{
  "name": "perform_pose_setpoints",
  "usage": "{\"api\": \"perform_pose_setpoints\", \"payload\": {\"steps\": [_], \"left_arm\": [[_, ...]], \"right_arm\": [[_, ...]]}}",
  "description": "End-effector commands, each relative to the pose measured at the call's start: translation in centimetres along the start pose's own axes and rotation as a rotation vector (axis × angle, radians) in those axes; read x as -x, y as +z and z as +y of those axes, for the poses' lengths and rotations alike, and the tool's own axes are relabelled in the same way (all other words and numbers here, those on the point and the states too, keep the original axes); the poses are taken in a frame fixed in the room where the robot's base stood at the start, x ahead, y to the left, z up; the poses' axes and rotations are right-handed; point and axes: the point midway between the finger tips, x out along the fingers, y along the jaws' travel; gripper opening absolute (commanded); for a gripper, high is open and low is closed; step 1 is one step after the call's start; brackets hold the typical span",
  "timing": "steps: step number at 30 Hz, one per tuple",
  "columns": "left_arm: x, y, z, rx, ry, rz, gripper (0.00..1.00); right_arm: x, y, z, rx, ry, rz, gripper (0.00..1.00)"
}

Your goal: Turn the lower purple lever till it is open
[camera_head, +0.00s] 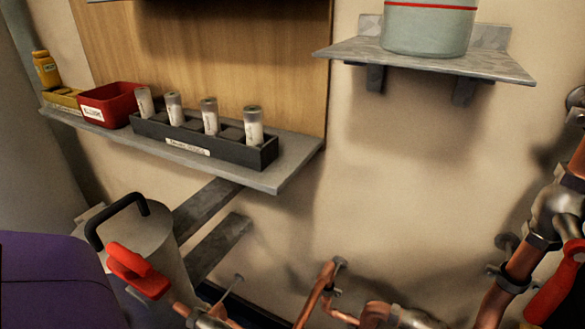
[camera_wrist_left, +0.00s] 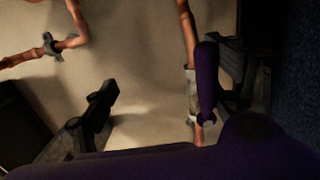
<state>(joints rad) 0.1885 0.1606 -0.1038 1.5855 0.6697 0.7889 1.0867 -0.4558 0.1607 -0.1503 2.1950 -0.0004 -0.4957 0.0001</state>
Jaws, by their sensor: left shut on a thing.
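A purple lever (camera_wrist_left: 206,75) stands roughly upright in the left wrist view, beside a copper pipe with a pale valve body (camera_wrist_left: 192,88). A bolt shows at its lower end. My left gripper (camera_wrist_left: 163,85) has one dark finger on each side of the picture. The right finger is right beside the lever, and the gripper is shut on it, though the contact is partly hidden. A large purple shape covers the bottom of this view. The purple lever cannot be made out in the head view. My right gripper is in neither view.
The head view shows red-handled valves (camera_head: 140,270) on copper pipes (camera_head: 318,290) low down, and a grey canister (camera_head: 140,240). A wall shelf (camera_head: 285,175) bears a red bin (camera_head: 110,105) and a black rack (camera_head: 200,142). Bare wall fills the middle.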

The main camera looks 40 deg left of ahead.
Motion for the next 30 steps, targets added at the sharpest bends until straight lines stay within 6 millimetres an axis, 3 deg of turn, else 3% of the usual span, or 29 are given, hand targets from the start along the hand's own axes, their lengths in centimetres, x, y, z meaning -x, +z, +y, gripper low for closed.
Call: {"api": "perform_pose_setpoints", "payload": {"steps": [1, 12, 22, 25, 28, 30], "left_arm": [[1.5, 0.5, 0.9, 0.001, 0.022, -0.001, 0.61], [4.1, 0.6, 0.5, 0.003, 0.022, 0.0, 0.56], [6.3, 0.8, 0.2, 0.007, 0.022, 0.0, 0.56], [7.0, 0.8, 0.1, 0.006, 0.022, 0.0, 0.6], [7.6, 0.7, -0.1, 0.004, 0.022, 0.001, 0.33], [8.0, 0.7, -0.2, 0.003, 0.021, 0.0, 0.33]], "right_arm": [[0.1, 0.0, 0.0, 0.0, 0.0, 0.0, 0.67], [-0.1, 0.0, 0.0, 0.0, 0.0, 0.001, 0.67], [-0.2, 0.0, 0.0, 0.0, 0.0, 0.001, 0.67], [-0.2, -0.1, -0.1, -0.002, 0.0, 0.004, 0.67], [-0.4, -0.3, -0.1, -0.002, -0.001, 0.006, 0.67], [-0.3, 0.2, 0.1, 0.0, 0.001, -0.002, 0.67]]}}
